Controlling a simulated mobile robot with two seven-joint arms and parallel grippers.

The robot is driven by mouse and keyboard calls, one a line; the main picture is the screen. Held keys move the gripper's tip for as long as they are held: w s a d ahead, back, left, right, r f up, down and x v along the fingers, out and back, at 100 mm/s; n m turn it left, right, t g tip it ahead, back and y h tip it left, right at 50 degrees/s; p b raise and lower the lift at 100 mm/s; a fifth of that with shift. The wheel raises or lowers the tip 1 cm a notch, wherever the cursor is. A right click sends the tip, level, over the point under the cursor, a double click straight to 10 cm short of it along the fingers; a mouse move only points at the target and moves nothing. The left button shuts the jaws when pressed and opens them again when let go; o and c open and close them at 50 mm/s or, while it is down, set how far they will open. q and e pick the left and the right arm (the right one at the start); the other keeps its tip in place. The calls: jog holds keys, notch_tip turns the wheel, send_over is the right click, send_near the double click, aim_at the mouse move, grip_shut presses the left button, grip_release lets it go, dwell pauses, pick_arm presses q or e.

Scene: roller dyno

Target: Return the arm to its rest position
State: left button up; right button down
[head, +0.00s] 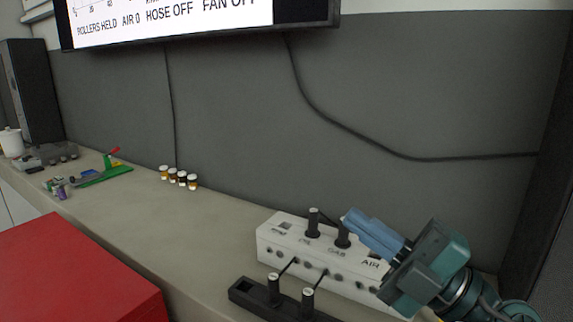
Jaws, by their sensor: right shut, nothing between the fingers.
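My right gripper (352,225) is a teal body with blue fingers, coming in from the lower right. Its fingers are shut with nothing between them. They are over the right part of a white control box (290,246), close to a black knob (342,238); I cannot tell whether they touch it. A second black knob (312,222) stands upright to the left on the box. The gripper hides part of the box's right end. My left gripper is not in view.
A black bar (246,291) with two upright black pegs lies in front of the box. A red surface (80,270) is at the lower left. Small jars (180,178) stand by the wall. A screen (180,22) reads "ROLLERS HELD", "HOSE OFF", "FAN OFF". The middle counter (185,225) is clear.

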jog(key=w+d+f+m+t+h, duration=0.2)
jog(key=d+f+m+t+h, duration=0.25)
jog(key=m+h, duration=0.45)
jog(key=w+d+f+m+t+h, duration=0.25)
jog(key=d+m+t+h, duration=0.45)
jog(key=m, duration=0.4)
jog(key=s+d+f+m+g+h, duration=0.1)
jog(key=d+f+m+g+h, duration=0.1)
jog(key=f+g+h, duration=0.3)
jog(key=s+d+f+m+g+h, duration=0.1)
jog(key=s+f+m+g, duration=0.15)
jog(key=f, duration=0.35)
jog(key=s+a+f+g+y, duration=0.3)
jog(key=s+f+g, duration=0.9)
jog(key=s+f, duration=0.65)
jog(key=w+a+f+t+y+b, duration=0.2)
jog(key=w+a+f+t, duration=0.4)
jog(key=f, duration=0.4)
jog(key=shift+w+a+t+y, duration=0.15)
jog(key=shift+a+t+y, duration=0.15)
jog(key=shift+a+y, duration=0.2)
jog(key=shift+a, duration=0.1)
